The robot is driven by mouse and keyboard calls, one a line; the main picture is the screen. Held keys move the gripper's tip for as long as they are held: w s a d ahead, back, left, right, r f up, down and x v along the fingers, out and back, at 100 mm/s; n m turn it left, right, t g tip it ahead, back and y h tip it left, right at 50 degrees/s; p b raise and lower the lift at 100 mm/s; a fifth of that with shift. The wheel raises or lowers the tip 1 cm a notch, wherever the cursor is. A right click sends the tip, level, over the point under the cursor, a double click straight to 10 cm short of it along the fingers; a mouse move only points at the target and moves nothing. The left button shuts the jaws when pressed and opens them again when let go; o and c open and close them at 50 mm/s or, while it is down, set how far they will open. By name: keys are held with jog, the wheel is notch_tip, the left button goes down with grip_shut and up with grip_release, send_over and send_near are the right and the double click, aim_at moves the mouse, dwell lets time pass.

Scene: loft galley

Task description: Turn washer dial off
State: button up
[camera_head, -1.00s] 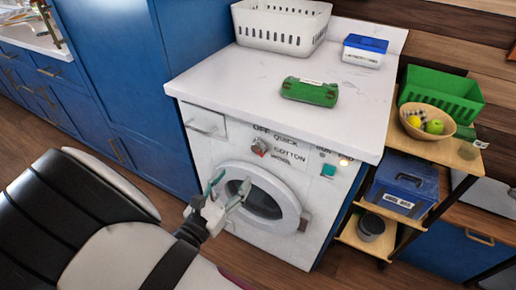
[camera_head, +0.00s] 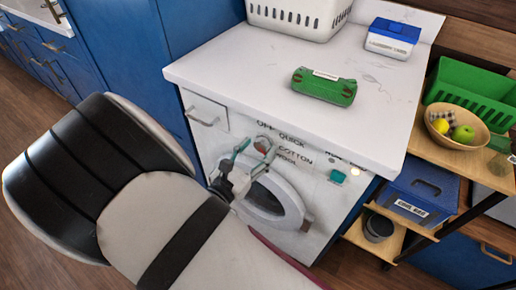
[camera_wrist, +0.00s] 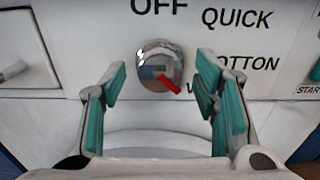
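The washer (camera_head: 215,137) is white and stands under a white counter. Its dial (camera_wrist: 159,66) is a round chrome knob with a red pointer (camera_wrist: 168,86) aimed down and to the right, towards the partly hidden wool label. The OFF label sits above the dial, QUICK at upper right and COTTON at right. My gripper (camera_wrist: 161,98) is open, with teal pads on either side below the dial, not closed on it. In the head view my gripper (camera_head: 254,152) is in front of the washer's panel, and the dial (camera_head: 262,142) shows between its fingers.
The round door (camera_head: 290,190) is below the dial. A teal button (camera_head: 337,177) is right on the panel, a drawer (camera_head: 203,112) left. A green case (camera_head: 324,86), white basket (camera_head: 297,18) and blue-lidded tub (camera_head: 392,38) stand on the counter.

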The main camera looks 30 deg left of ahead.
jog(key=c, duration=1.1)
jog(key=shift+o, duration=0.2)
jog(key=n+p, duration=0.2)
jog(key=n, duration=0.3)
jog(key=shift+n+p, duration=0.4)
jog(key=n+p, duration=0.2)
jog(key=n, duration=0.4)
jog(key=shift+s, duration=0.1)
jog(key=n+p, duration=0.2)
jog(key=n, duration=0.5)
jog(key=shift+a+f+n, duration=0.1)
jog(key=shift+n, duration=0.2)
jog(key=n, duration=0.4)
jog(key=shift+p, duration=0.35)
jog(key=shift+f+n, duration=0.1)
jog(key=shift+n, duration=1.6)
